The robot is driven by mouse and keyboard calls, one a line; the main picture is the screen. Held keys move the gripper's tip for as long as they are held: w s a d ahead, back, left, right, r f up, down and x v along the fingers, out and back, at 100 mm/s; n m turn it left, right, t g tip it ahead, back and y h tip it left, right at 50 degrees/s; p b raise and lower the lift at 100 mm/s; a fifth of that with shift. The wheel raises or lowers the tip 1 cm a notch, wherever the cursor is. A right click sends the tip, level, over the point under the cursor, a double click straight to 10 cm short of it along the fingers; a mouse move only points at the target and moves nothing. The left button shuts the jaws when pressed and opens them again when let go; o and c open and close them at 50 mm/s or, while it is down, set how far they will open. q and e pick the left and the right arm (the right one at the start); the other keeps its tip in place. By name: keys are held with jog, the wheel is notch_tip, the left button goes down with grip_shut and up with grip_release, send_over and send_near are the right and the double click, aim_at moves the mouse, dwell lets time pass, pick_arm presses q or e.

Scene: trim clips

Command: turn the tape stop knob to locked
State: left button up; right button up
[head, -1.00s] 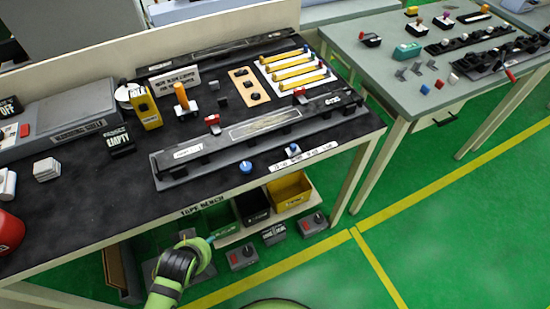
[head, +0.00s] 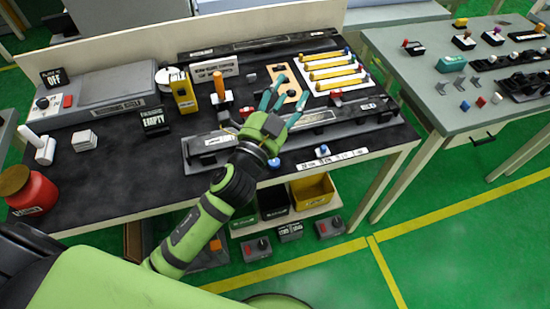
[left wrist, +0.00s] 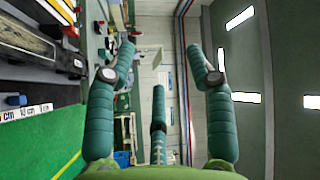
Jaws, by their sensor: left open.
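A blue knob (head: 274,162) sits at the bench's front edge, close beside my left arm. I cannot tell which is the tape stop knob, or read a locked mark. In the left wrist view a blue knob (left wrist: 15,100) shows at the left edge above the scale (left wrist: 35,110). My left gripper (head: 284,92), with spread teal fingers, is open and empty above the bench, over the long dark fixture (head: 345,118). My right gripper is not in view.
Behind the fingers are an orange panel (head: 290,78) and a white board (head: 322,58) with yellow bars. A yellow dispenser (head: 183,95) and an EMPTY sign (head: 154,119) stand left. A red jar (head: 30,190) is at far left. The bench's dark left part is mostly clear.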

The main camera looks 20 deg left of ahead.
pick_arm(q)
jog(key=s+d+r+m+g+h, duration=0.2)
jog(key=d+r+m+h, duration=0.5)
jog(key=d+m+h, duration=0.5)
jog(key=s+d+f+m+g+h, duration=0.1)
jog(key=s+d+f+m+g, duration=0.25)
jog(key=m+g, duration=0.45)
jog(key=s+d+f+m+g+h, duration=0.2)
jog(key=d+m+g, duration=0.3)
jog(key=m, duration=0.5)
jog(key=m+g+y, duration=0.4)
jog(key=m+y, duration=0.3)
jog(key=y, duration=1.1)
send_over(274, 162)
notch_tip(274, 162, down, 15)
jog(key=shift+w+f, duration=0.1)
jog(key=shift+a+f+p, duration=0.1)
jog(key=shift+f+p, duration=0.2)
jog(key=shift+p, duration=0.05)
notch_tip(274, 162, down, 5)
jog(key=shift+r+p, duration=0.1)
jog(key=shift+p, duration=0.8)
jog(key=shift+f, duration=0.7)
